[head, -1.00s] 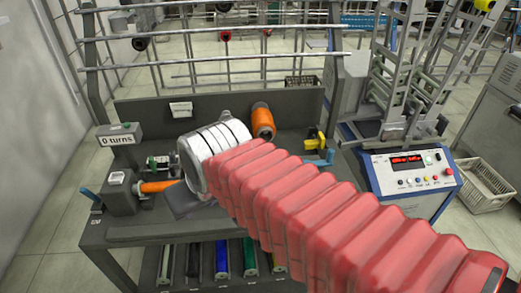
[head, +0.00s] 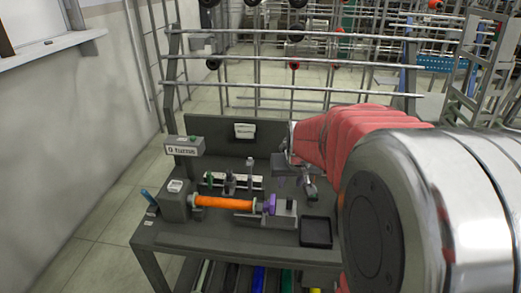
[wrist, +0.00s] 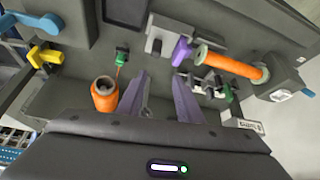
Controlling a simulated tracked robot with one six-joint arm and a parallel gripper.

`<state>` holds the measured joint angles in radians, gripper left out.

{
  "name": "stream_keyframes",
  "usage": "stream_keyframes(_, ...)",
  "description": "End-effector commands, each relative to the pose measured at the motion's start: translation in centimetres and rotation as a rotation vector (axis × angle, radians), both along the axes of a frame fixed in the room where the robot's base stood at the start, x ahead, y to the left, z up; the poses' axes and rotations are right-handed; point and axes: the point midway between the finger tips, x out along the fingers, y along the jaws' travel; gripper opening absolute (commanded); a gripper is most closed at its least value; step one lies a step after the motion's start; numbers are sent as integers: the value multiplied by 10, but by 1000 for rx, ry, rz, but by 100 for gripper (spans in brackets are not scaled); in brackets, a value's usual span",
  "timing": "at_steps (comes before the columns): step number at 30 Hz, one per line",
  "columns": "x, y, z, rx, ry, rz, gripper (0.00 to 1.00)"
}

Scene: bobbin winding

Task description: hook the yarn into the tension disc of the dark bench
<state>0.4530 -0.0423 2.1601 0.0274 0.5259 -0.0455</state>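The dark bench (head: 165,236) stands in front of me. An orange cone of yarn (wrist: 105,97) stands on it, left of my fingers in the wrist view. A short orange strand runs from the cone to a small green-topped part (wrist: 122,54). The orange bobbin (head: 226,202) lies in the winder and also shows in the wrist view (wrist: 230,62). A rail with small upright parts (head: 232,181) lies behind it; I cannot tell which part is the tension disc. My gripper (wrist: 159,79) is open over the bench, with no yarn visible between its fingers.
A counter reading "0 turns" (head: 184,146) stands at the bench's left. A black tray (head: 316,232) lies right of the bobbin. A yellow handle (wrist: 45,55) shows in the wrist view. Metal rails rise behind the bench.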

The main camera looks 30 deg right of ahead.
Motion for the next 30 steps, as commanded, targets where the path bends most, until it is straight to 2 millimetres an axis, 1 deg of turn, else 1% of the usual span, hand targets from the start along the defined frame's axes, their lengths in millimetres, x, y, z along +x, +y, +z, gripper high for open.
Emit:
stream_keyframes(1,3,-14,-9,3,5,-21,33)
stream_keyframes(9,17,-84,-48,0,2,-120,33)
stream_keyframes(13,19,-110,-63,-1,1,-155,33)
stream_keyframes(15,19,-118,-69,0,2,-166,33)
stream_keyframes(18,19,-124,-72,-3,-1,-174,33)
stream_keyframes(30,20,-125,-73,-2,-1,-175,33)
